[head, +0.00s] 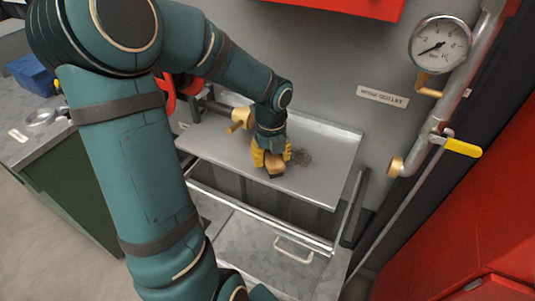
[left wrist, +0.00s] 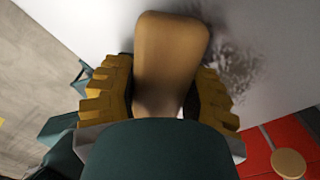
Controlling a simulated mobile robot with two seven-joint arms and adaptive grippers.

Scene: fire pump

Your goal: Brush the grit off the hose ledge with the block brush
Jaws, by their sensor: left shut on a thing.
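My left gripper (head: 270,158) comes down over the grey metal hose ledge (head: 325,178) with its yellow fingers. It is shut on the block brush (head: 275,164), which has a tan wooden body. In the left wrist view the brush (left wrist: 170,55) sits between the ridged fingers of the gripper (left wrist: 160,95). The brush's bristles are hidden. Dark grit (head: 305,159) lies on the ledge just right of the brush; it also shows in the left wrist view (left wrist: 232,60). I cannot tell whether the brush touches the ledge. My right gripper is not in view.
A brass outlet (head: 239,118) with a red part stands behind the ledge's left side. A pressure gauge (head: 440,43), pipe and yellow lever (head: 462,147) are at the right. A cabinet with a handle (head: 294,250) is below. The ledge's right part is clear.

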